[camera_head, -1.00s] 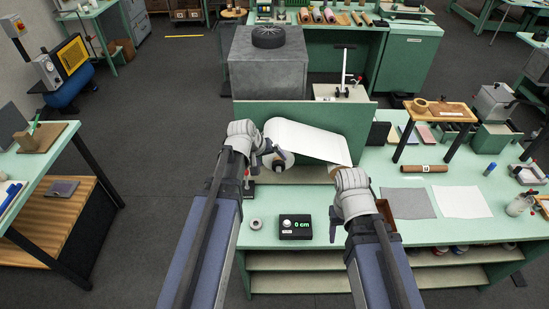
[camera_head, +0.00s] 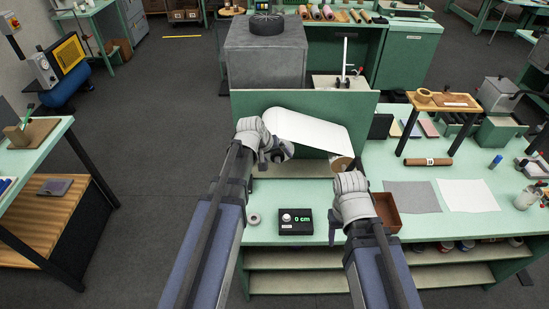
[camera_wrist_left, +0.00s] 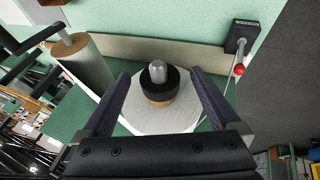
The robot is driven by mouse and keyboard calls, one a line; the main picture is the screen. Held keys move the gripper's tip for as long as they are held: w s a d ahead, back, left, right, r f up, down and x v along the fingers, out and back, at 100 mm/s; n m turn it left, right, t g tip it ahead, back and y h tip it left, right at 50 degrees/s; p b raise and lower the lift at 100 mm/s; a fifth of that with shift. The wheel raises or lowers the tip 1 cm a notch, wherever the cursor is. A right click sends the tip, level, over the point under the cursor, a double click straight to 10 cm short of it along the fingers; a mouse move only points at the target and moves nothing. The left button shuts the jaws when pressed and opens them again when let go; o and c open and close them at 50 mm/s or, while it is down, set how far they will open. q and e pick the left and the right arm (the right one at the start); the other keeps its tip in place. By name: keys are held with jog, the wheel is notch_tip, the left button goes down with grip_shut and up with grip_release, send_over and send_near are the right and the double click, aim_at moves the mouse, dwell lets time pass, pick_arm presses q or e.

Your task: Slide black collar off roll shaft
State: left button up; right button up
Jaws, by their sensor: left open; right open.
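The black collar (camera_wrist_left: 161,86) sits around the metal shaft (camera_wrist_left: 157,70) at the end of the white roll (camera_wrist_left: 150,118), against a brown core, in the left wrist view. My right gripper (camera_head: 336,222) is open and empty over the bench front.
A black box reading 0 cm (camera_head: 296,221) and a small ring (camera_head: 254,218) lie on the bench front. A brown tray (camera_head: 387,212) is beside my right gripper. A red-knobbed lever (camera_wrist_left: 239,69) stands near the roll end. Grey and white sheets lie to the right.

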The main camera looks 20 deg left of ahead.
pick_arm(q)
jog(key=c, duration=1.5)
jog(key=shift+o, duration=0.2)
jog(key=shift+s, duration=0.1)
jog(key=s+d, duration=0.1)
jog(key=s, duration=0.5)
jog(key=shift+d, duration=0.4)
dwell(1.1)
jog(key=shift+s, duration=0.15)
